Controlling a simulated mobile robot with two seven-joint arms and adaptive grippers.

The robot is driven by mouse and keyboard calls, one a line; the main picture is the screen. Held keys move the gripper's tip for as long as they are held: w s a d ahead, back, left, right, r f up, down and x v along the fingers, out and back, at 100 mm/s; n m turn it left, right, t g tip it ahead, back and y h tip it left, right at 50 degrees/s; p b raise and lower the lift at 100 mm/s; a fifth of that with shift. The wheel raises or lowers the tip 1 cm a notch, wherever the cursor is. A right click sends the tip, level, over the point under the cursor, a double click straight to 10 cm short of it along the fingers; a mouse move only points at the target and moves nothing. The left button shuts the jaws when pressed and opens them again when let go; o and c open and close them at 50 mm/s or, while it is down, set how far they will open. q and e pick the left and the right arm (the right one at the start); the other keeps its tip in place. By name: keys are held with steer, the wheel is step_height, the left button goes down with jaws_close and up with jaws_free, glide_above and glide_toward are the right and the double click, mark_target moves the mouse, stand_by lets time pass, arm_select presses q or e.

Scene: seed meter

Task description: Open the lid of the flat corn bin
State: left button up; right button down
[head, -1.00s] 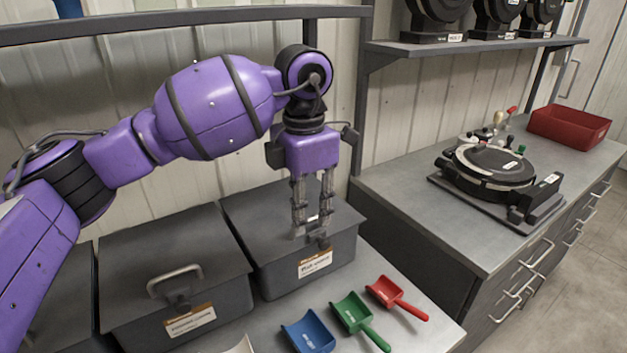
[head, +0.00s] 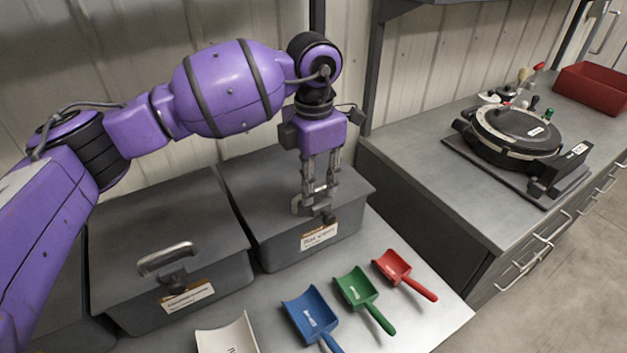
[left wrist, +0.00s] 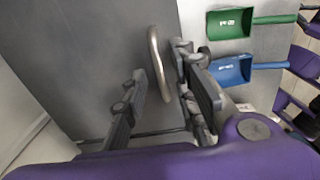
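The flat corn bin (head: 310,247) is the grey box at the right end of the bin row; its small label seems to read "Flat corn". Its grey lid (head: 259,178) lies shut. My left gripper (head: 319,204) points down at the lid's front edge, at the metal handle (head: 297,206). In the left wrist view the curved handle (left wrist: 154,62) lies between the two fingers of my left gripper (left wrist: 161,65), which stand apart with room on each side. The fingers partly hide the handle in the head view. My right gripper does not show in the head view.
Another lidded bin (head: 160,228) with a metal handle stands to the left. White (head: 228,338), blue (head: 311,312), green (head: 358,287) and red (head: 394,266) scoops lie in front. A round black device (head: 515,130) and a red tray (head: 594,86) stand on the right counter.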

arm_select(q)
steer(key=shift+s+f, duration=0.1)
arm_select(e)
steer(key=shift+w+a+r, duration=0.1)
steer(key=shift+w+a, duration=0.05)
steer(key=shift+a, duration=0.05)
arm_select(q)
jaws_close()
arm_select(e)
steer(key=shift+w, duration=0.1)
